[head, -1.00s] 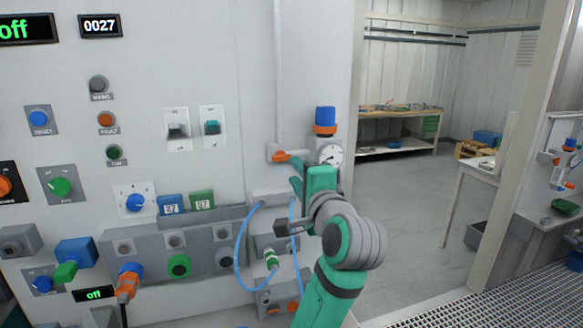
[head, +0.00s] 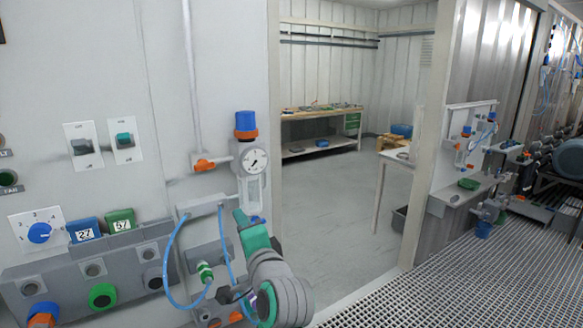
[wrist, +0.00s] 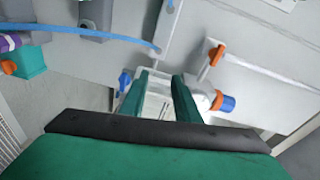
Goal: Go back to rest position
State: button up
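My gripper (wrist: 158,88) shows in the wrist view with its two green fingers apart. A clear vessel (wrist: 157,98) shows in the gap between them, apparently beyond the fingertips; I see no grip on it. In the head view my green and grey arm is folded low at the bottom middle, in front of the wall unit. The fingertips are hard to make out there. The clear vessel (head: 252,195) hangs below a round gauge (head: 255,160) and a blue knob (head: 246,121), just above my arm.
An orange-handled valve (head: 204,165) and a looped blue hose (head: 170,262) are on the wall close to my arm. Blue and green numbered boxes (head: 120,221) sit farther left. A doorway with open grey floor (head: 320,215) lies right. A workbench (head: 300,115) stands beyond.

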jog(key=s+d+f+n+h, duration=0.15)
jog(key=s+d+f, duration=0.3)
jog(key=f, duration=0.65)
jog(key=s+d+f+n+h, duration=0.1)
jog(key=s+d+f+h, duration=0.3)
jog(key=f, duration=0.7)
jog(key=s+d+f+n, duration=0.25)
jog(key=s+f, duration=0.35)
jog(key=f, duration=0.4)
jog(key=s+d+f+n+h, duration=0.15)
jog(key=s+f, duration=0.25)
jog(key=s, duration=0.8)
jog(key=s+d+f+n, duration=0.2)
jog(key=s+f+n, duration=0.15)
jog(key=s, duration=0.95)
jog(key=s+a+r+n, duration=0.1)
jog(key=s, duration=0.8)
jog(key=shift+s+a+r+h, duration=0.15)
jog(key=shift+s+r+h, duration=0.05)
jog(key=shift+r+h, duration=0.1)
